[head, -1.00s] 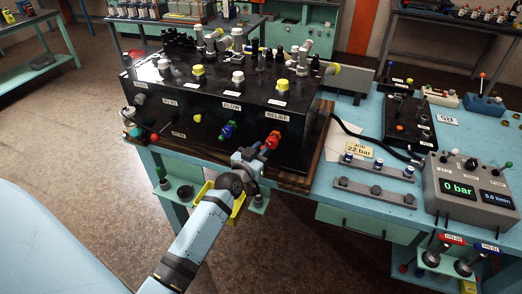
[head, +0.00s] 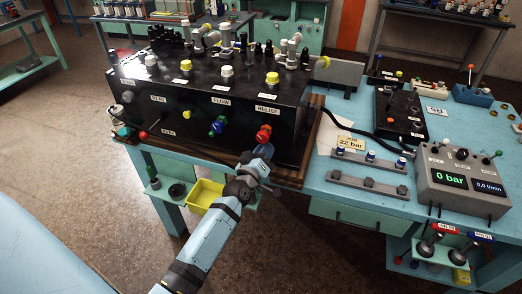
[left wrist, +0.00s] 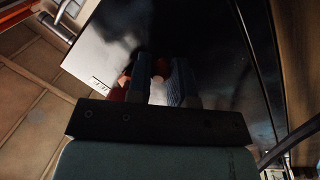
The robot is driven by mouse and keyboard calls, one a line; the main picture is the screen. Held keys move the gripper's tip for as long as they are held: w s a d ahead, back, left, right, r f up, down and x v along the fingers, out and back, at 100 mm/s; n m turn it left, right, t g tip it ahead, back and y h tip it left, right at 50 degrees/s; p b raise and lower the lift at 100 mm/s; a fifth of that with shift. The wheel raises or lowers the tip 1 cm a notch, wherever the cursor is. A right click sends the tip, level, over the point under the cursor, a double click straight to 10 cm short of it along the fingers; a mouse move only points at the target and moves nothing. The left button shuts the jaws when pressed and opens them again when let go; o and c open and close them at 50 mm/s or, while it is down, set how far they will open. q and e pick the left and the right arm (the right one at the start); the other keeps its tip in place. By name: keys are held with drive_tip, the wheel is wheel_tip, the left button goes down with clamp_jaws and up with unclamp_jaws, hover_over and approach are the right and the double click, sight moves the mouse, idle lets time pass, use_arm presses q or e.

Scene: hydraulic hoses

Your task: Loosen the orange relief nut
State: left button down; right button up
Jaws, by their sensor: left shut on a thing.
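The black valve block (head: 285,104) stands on the bench, with labelled fittings on its front. The relief fitting under the RELIEF label has a red-orange knob and nut (head: 263,133). My left gripper (head: 261,152) reaches it from below and in front. In the left wrist view its two fingers (left wrist: 162,86) are closed in against the fitting, with orange and red showing between and beside them. The fingers hide most of the nut, and its turn cannot be read. My right gripper is not in view.
A blue and green flow knob (head: 217,127) sits left of the relief fitting. The grey gauge box (head: 464,189) at right reads 0 bar, and a card (head: 350,143) says 22 bar. A yellow bin (head: 205,195) is below the bench edge.

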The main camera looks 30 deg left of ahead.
use_arm(q)
drive_tip(key=shift+w+d+n, duration=0.1)
drive_tip(key=shift+d+n, duration=0.15)
drive_tip(key=shift+n, duration=0.15)
drive_tip(key=c, duration=1)
unclamp_jaws()
drive_tip(key=s+b, duration=0.1)
drive_tip(key=s, duration=0.3)
drive_tip(key=s+d+f, duration=0.1)
drive_tip(key=s, duration=0.4)
drive_tip(key=s+b, duration=0.1)
drive_tip(key=s, duration=0.3)
drive_tip(key=shift+s+d+f+b, duration=0.2)
drive_tip(key=shift+s+f+b, duration=0.1)
drive_tip(key=shift+s+f, duration=0.1)
